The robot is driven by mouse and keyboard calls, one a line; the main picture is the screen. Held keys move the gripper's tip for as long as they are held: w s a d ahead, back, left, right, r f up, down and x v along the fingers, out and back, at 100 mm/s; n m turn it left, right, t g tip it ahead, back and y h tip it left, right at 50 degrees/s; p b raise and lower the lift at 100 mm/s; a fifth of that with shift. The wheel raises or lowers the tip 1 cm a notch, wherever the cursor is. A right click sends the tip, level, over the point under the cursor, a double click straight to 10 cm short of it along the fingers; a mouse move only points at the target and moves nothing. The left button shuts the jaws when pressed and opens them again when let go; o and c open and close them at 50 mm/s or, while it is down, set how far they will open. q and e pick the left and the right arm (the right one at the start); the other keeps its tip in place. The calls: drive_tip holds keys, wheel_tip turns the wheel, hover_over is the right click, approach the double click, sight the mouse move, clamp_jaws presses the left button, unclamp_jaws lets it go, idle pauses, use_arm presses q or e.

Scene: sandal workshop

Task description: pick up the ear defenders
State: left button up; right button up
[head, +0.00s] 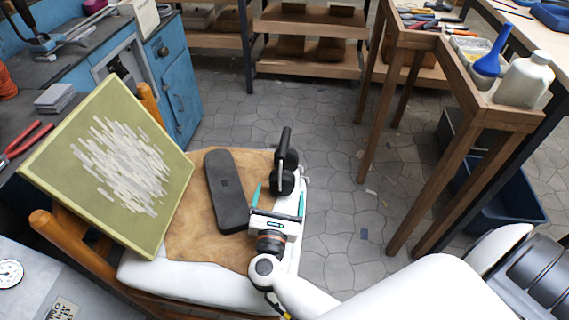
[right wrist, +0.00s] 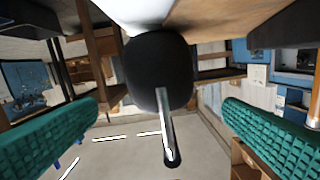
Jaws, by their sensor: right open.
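The black ear defenders (head: 287,158) stand at the right edge of the chair seat, by the brown leather. My right gripper (head: 280,191) is open, with its two teal fingers on either side of the near ear cup. In the right wrist view a dark ear cup (right wrist: 158,68) with a metal rod sits ahead, between the spread fingers of the gripper (right wrist: 160,118), with gaps on both sides. The other cup is largely hidden there. My left gripper is not in view.
A dark case (head: 226,190) lies on the leather (head: 190,225) left of the gripper. A green-edged painting (head: 118,165) leans over the chair's left side. A wooden table (head: 515,118) with a white bottle (head: 524,80) stands to the right. The tiled floor (head: 330,215) between is mostly clear.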

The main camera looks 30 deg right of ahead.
sight(283, 177)
drive_tip(key=x, duration=0.7)
drive_tip(key=shift+f, duration=0.4)
drive_tip(key=c, duration=1.2)
